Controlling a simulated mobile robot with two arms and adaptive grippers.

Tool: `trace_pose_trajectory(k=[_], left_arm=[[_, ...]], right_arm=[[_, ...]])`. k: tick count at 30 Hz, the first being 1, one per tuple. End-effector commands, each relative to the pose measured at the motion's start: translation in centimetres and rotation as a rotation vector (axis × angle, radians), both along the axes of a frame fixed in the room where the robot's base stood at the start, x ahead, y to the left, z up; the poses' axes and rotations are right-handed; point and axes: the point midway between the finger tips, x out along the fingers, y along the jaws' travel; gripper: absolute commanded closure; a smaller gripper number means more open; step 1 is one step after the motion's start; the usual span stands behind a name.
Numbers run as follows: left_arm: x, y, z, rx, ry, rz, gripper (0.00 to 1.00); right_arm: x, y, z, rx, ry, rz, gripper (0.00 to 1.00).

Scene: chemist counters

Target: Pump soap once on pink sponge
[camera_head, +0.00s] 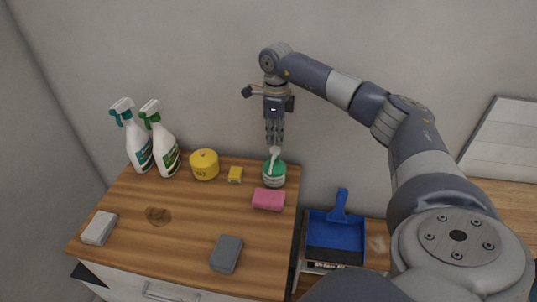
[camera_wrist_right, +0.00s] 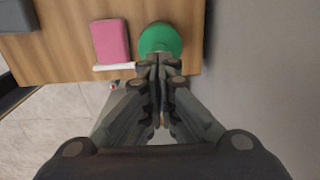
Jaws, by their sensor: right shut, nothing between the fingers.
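The green soap bottle (camera_head: 277,175) with a white pump head stands upright near the back right of the wooden counter. The pink sponge (camera_head: 268,199) lies just in front of it. My right gripper (camera_head: 275,142) is shut and empty, pointing down directly above the pump head. In the right wrist view the closed fingertips (camera_wrist_right: 159,63) overlap the pump top of the green bottle (camera_wrist_right: 160,38). Its white spout (camera_wrist_right: 113,67) points toward the pink sponge (camera_wrist_right: 110,42). I cannot tell whether the fingers touch the pump. My left gripper is out of view.
A grey sponge (camera_head: 226,254), a white sponge (camera_head: 99,228) and a brown stain (camera_head: 158,216) are nearer the front. A blue dustpan (camera_head: 336,235) lies right of the counter.

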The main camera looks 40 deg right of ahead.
Motion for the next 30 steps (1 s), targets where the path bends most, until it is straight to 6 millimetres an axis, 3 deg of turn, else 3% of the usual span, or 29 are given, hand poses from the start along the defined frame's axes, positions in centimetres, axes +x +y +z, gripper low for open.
trace_pose_trajectory(k=[14,30], left_arm=[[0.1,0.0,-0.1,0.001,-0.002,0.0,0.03],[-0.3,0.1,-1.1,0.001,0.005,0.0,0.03]], right_arm=[[0.0,0.0,-0.1,0.0,0.0,0.0,1.0],[0.0,0.0,-2.0,0.0,0.001,0.0,1.0]])
